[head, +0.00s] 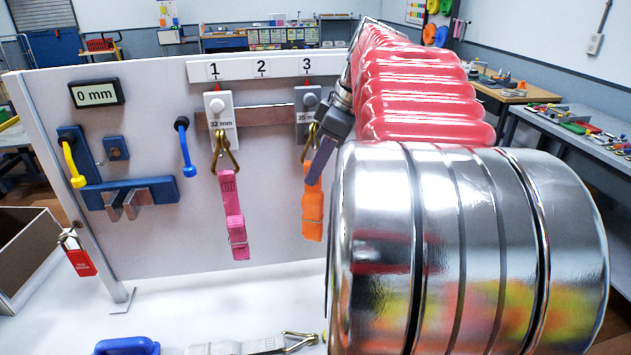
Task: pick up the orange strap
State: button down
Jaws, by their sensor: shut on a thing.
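The orange strap (313,213) is a folded bundle hanging below position 3 on the white wall panel. Its brass hook (310,137) is up at the grey "35 mm" tag block (304,107). My gripper (317,170) is shut on the orange strap near its top, reaching in from the upper right. The gripper's dark fingers hide part of the strap and hook. I cannot tell whether the hook still bears on its holder. My silver and red arm fills the right side of the view.
A pink strap (233,210) hangs left of it under the "32 mm" tag (219,120). Position 2 is bare. A blue bracket (125,195) is on the panel at left. A grey strap with a blue handle (127,346) lies on the white surface below.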

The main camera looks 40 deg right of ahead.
jog(key=s+a+r, duration=0.7)
jog(key=s+r, duration=0.1)
jog(key=s, duration=0.3)
jog(key=shift+s+a, duration=0.2)
jog(key=shift+a, duration=0.2)
